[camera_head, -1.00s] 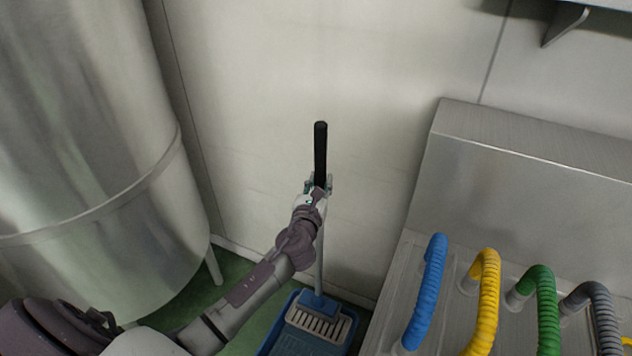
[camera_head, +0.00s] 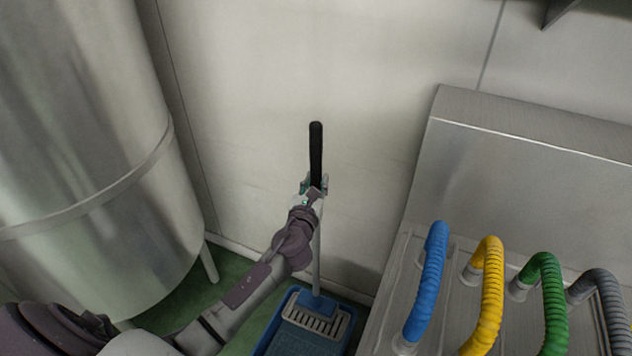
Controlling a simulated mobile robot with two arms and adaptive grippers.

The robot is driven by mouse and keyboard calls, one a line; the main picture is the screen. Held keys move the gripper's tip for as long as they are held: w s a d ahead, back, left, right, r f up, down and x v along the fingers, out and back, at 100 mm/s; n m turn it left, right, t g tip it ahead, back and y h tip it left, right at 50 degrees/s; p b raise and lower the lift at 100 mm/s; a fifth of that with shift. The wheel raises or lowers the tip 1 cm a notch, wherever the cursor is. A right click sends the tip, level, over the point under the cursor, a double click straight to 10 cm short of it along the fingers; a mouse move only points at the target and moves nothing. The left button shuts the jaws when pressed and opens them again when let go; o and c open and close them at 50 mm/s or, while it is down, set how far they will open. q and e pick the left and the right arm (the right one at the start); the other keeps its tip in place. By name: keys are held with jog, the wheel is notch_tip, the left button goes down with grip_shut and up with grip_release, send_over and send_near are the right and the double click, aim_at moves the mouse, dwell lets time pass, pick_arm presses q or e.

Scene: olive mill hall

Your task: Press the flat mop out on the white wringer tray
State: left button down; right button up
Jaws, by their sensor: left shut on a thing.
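The flat mop stands upright, with a black grip (camera_head: 316,150) at the top and a grey pole (camera_head: 317,255) below. My left gripper (camera_head: 314,187) is shut on the mop's handle just below the black grip. At the pole's foot is a blue mop head (camera_head: 316,300), at the back of a blue bucket (camera_head: 262,340). A pale slotted wringer tray (camera_head: 341,326) lies in the bucket's top. The mop head is over the tray's back edge; I cannot tell whether it touches. My right gripper is not in view.
A large steel tank (camera_head: 90,150) stands at the left. A steel machine (camera_head: 510,165) with blue, yellow, green and grey hoses (camera_head: 428,280) fills the right. A pale wall (camera_head: 280,80) is close behind the mop. Some green floor (camera_head: 180,310) is free between tank and bucket.

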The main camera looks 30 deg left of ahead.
pick_arm(q)
jog(key=shift+r, duration=0.1)
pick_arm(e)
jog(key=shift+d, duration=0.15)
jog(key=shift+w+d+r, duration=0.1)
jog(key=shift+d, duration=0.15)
pick_arm(q)
jog(key=shift+f+b, duration=0.65)
jog(key=shift+f, duration=0.25)
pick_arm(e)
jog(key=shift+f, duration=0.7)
pick_arm(q)
jog(key=shift+f+b, duration=0.6)
jog(key=shift+f, duration=0.25)
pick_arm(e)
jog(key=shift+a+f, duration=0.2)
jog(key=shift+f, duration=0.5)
